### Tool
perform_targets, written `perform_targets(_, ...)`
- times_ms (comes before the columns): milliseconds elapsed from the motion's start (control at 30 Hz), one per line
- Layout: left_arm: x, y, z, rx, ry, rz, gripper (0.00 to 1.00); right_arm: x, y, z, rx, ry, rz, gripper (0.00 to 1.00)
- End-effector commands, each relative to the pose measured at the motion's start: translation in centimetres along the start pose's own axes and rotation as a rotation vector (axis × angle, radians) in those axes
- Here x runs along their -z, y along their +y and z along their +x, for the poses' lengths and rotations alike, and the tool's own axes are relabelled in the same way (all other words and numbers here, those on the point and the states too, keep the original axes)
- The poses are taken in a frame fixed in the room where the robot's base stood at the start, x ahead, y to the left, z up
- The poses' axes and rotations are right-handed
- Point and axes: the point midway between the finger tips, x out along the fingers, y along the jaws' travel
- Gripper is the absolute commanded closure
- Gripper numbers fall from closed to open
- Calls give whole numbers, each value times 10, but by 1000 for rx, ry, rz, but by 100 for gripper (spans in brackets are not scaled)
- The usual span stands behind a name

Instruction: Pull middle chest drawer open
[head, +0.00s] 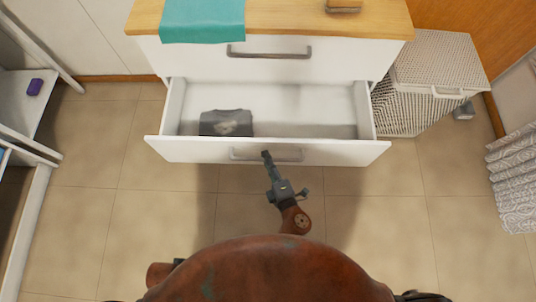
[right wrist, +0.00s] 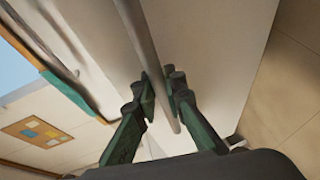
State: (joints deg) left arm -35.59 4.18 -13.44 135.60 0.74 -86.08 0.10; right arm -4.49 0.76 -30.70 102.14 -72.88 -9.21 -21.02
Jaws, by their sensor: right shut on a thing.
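The white chest has a drawer (head: 290,150) pulled well out below its shut top drawer (head: 350,58). The open drawer's grey bar handle (head: 290,155) is on its front face. My right gripper (head: 266,156) is at the handle, near its middle. In the right wrist view, the fingers (right wrist: 163,95) are closed around the handle bar (right wrist: 143,45), one on each side. A folded dark grey garment (head: 226,122) lies in the left part of the open drawer. My left gripper does not show.
A teal cloth (head: 203,20) hangs over the wooden chest top (head: 285,17). A woven hamper (head: 430,75) stands close to the chest's right side. A white shelf unit (head: 22,105) is at the left. Tiled floor (head: 80,220) in front of the chest is clear.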

Motion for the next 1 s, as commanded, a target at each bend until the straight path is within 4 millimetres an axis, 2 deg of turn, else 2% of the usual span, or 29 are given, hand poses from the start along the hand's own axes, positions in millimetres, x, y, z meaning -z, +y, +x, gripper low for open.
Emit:
perform_targets(267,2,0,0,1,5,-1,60,0,0,0,0,-1,0,72)
perform_targets(600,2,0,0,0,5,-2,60,0,0,-3,1,-1,1,71)
perform_targets(1000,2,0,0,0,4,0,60,0,-1,-58,3,-4,4,71)
